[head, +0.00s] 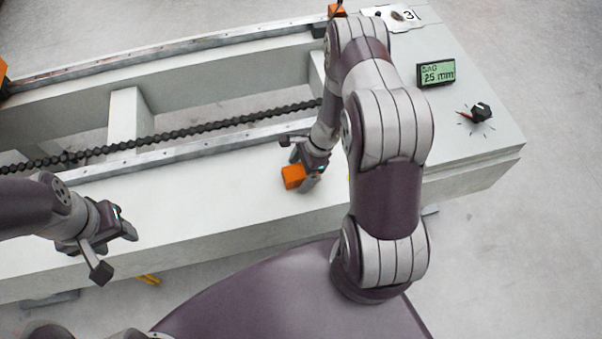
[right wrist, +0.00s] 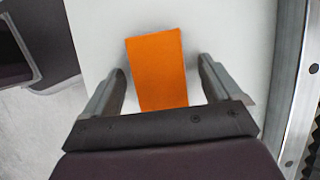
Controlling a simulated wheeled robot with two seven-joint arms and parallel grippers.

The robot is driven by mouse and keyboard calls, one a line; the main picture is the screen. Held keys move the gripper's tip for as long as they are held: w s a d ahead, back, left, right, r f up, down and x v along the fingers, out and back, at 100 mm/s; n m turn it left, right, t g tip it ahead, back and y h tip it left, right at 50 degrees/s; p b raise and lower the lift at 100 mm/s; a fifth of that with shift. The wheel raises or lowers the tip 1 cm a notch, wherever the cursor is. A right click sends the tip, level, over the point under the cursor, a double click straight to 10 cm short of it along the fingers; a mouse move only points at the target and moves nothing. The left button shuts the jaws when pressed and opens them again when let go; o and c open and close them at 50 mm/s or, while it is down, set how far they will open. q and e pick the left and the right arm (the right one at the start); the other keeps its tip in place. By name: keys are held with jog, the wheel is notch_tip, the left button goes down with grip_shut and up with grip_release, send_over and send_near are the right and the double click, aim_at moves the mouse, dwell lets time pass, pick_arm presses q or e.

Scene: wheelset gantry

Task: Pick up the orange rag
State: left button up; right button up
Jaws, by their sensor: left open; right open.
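The orange rag (head: 293,177) lies on the pale gantry beam, near its front edge. It looks like a small block-like folded piece, and in the right wrist view (right wrist: 158,68) it shows as an orange rectangle. My right gripper (head: 300,164) is right at the rag, above it. In the right wrist view its two fingers (right wrist: 162,85) stand apart, one on each side of the rag, with a gap on the right side; the near end of the rag is hidden by the gripper body. My left gripper (head: 115,250) is open and empty over the beam's front edge at the left.
A dark chain (head: 190,131) and a metal rail (head: 190,150) run along the beam behind the rag. A green display (head: 436,73) and a black knob (head: 480,112) are at the right end. The beam top between my grippers is clear.

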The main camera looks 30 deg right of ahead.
aim_at(292, 172)
dwell(0.3)
jog(key=c, duration=1.1)
jog(key=shift+o, duration=0.2)
notch_tip(292, 172, up, 5)
jog(key=shift+w+a+f+p, duration=0.1)
jog(key=shift+w+a+p, duration=0.05)
jog(key=shift+p, duration=0.75)
jog(key=w+a+r+p, duration=0.2)
jog(key=w+a+r, duration=0.4)
jog(key=w+a, duration=0.1)
jog(key=shift+w+a+r, duration=0.15)
jog(key=shift+w+a, duration=0.05)
jog(key=shift+w, duration=0.55)
